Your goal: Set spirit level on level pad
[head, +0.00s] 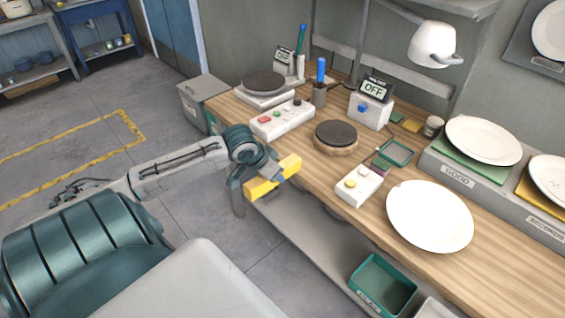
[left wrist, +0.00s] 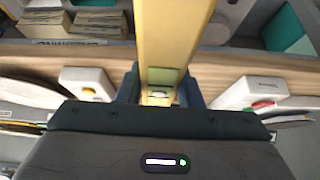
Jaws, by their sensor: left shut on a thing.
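The yellow spirit level (head: 272,177) is in my left gripper (head: 274,178), which is shut on it. They are at the front edge of the wooden bench, at about bench height, and the level appears clear of the bench top. In the left wrist view the level (left wrist: 172,35) runs up the picture from between the fingers (left wrist: 160,88), with a greenish vial near the jaws. A small green-rimmed square (head: 395,153) lies on the bench; I cannot tell whether it is the level pad. My right gripper is not in view.
On the bench (head: 490,265) stand a dark round turntable (head: 335,135), a white button box (head: 359,185), a control box (head: 282,118), a display box reading OFF (head: 371,108) and a white plate (head: 430,216). A green bin (head: 383,285) sits below the front edge.

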